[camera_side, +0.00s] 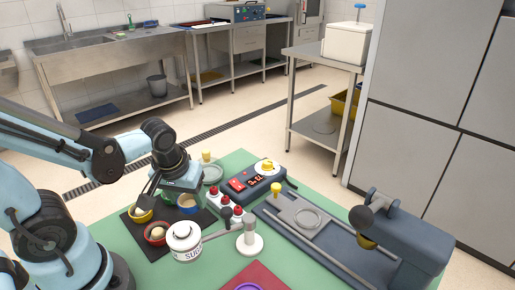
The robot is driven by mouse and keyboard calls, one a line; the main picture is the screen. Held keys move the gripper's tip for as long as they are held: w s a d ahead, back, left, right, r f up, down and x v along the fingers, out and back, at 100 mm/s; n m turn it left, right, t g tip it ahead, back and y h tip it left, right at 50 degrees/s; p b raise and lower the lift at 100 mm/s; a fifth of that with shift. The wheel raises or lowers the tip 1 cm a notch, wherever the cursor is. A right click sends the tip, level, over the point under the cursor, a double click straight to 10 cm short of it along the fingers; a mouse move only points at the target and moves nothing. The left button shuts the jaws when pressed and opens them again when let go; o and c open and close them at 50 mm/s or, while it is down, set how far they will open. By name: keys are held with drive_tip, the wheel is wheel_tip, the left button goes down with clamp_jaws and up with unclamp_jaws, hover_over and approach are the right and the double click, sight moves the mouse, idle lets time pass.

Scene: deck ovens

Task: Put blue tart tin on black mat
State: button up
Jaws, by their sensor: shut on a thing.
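A blue tart tin (188,208) with a pale filling is at the right part of the black mat (140,238), under my gripper (178,193). My gripper points down at it and is shut on it; the fingertips are small and partly hidden by the wrist. I cannot tell whether the tin touches the mat or hangs just above it. A yellow tin (143,216) and a red tin (156,239), both with pale filling, stand on the mat to the left.
A white sugar jar (185,246) stands close in front of the mat. A grey machine (400,235) fills the table's right side; a dark red mat (262,280) lies at the front.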

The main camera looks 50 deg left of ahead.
sight(190, 208)
drive_tip(key=shift+f, duration=1.7)
drive_tip(key=shift+f, duration=0.15)
drive_tip(key=o, duration=1.1)
drive_tip(key=shift+c, duration=0.2)
drive_tip(key=shift+v, duration=6.1)
drive_tip(key=w+d+r+m+t+h, duration=0.1)
drive_tip(key=w+d+m+t, duration=0.1)
drive_tip(key=w+m+t, duration=0.2)
drive_tip(key=shift+w+m+t+h, duration=0.3)
drive_tip(key=shift+w+m+h, duration=0.1)
drive_tip(key=shift+w+m, duration=1.05)
drive_tip(key=shift+s, duration=0.1)
